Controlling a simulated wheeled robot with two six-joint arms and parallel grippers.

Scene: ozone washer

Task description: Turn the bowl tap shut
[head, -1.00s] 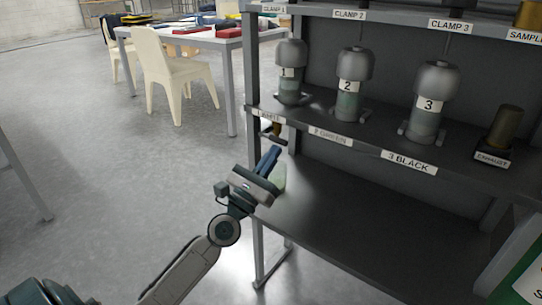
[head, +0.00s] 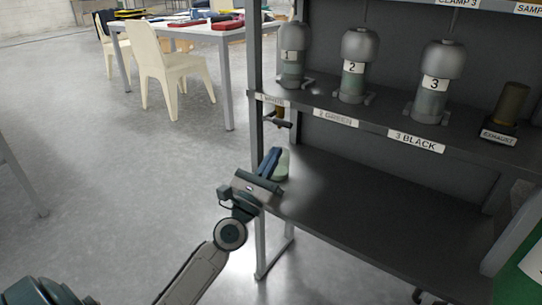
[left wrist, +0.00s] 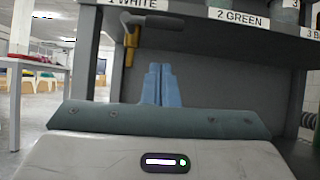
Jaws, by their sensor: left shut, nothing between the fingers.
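The tap (head: 280,113) hangs under the left end of the shelf, by the "1 WHITE" label. It has a brass body and a dark lever. In the left wrist view the brass body (left wrist: 131,40) is upright and the grey lever (left wrist: 162,21) points right, roughly level. My left gripper (head: 270,158) is shut and empty, below the tap and apart from it. Its blue fingers (left wrist: 161,84) point toward the rack, with the lever above them in the wrist view. A pale green shape (head: 283,164) beside the fingers is unclear. My right gripper is not in view.
Three numbered grey vessels (head: 353,65) and a brass exhaust part (head: 512,103) stand on the shelf. The lower shelf (head: 380,215) is mostly bare. The rack's left post (head: 256,70) is close to the tap. A chair (head: 160,70) and table (head: 185,27) stand behind; floor to the left is free.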

